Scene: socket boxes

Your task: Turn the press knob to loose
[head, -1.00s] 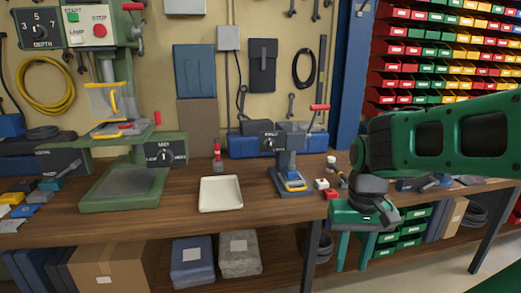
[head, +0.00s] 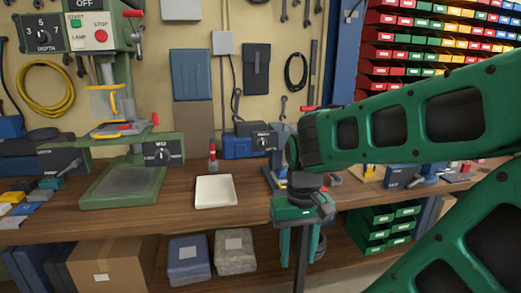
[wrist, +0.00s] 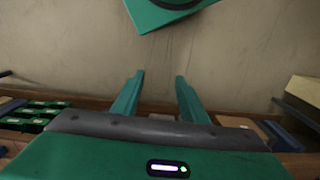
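A small bench press (head: 271,172) stands on the workbench, right of the white tray. A dark knob box (head: 263,141) with a round knob and pale pointer sits at its upper left. The lettering is too small to read. My arm hides the press's right part. My gripper (head: 299,255) hangs in front of the bench edge, nearer the camera and below the knob, its fingers pointing down. In the wrist view my gripper (wrist: 159,78) is open, with two green fingers apart and nothing between them. The knob is not recognisable in the wrist view.
A drill press (head: 125,185) with its own dials stands at the left. The white tray (head: 215,191) and a small red-topped item (head: 213,155) lie between the presses. Storage boxes (head: 188,258) sit below the bench. Coloured bins (head: 440,40) fill the right wall.

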